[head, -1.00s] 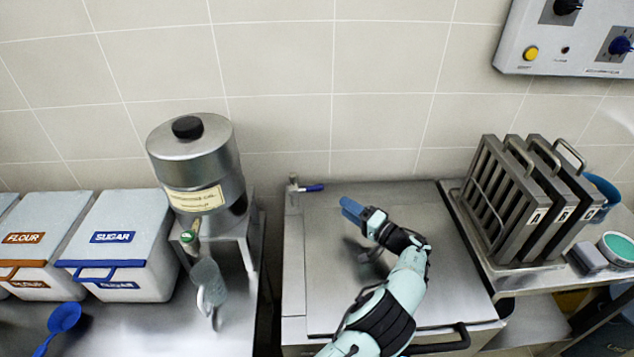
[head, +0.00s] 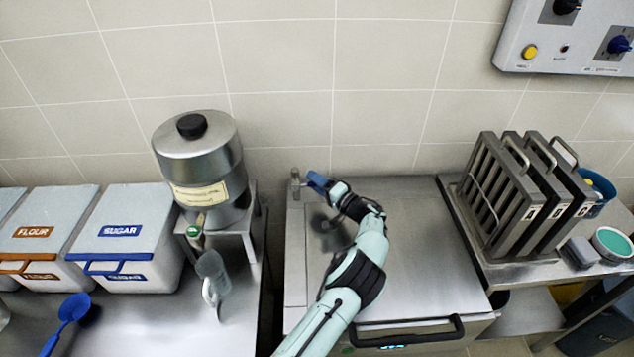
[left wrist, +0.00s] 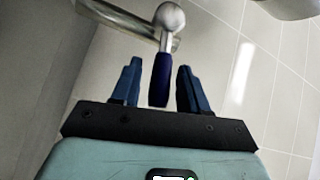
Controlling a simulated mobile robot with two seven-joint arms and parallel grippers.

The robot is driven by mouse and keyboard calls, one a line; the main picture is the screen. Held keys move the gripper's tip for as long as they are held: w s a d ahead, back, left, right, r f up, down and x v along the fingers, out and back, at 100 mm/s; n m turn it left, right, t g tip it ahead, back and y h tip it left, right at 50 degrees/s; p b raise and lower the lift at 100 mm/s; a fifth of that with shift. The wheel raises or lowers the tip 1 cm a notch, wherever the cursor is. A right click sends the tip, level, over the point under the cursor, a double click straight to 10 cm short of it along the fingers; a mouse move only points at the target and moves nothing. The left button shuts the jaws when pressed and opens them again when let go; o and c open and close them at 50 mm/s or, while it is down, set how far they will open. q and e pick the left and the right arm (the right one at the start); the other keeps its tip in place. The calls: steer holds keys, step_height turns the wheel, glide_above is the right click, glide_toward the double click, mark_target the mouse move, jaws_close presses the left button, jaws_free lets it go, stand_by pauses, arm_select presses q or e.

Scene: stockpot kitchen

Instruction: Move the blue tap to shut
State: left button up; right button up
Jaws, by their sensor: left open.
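The blue tap shows in the left wrist view as a dark blue lever (left wrist: 161,80) on a round metal knob, joined to a metal pipe. In the head view its metal body (head: 295,184) stands at the back left of the steel unit, and the lever is mostly hidden by my gripper. My left gripper (head: 315,180) is at the tap. In the left wrist view its two blue fingers (left wrist: 157,85) are apart, one on each side of the lever, with gaps showing on both sides. My right gripper is not in view.
A metal dispenser (head: 200,160) on a stand is left of the tap. Sugar (head: 128,232) and flour bins (head: 45,232) stand further left. A rack of grey panels (head: 500,190) is at the right. The steel top (head: 410,240) between is clear.

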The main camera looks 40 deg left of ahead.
arm_select(q)
jaws_close()
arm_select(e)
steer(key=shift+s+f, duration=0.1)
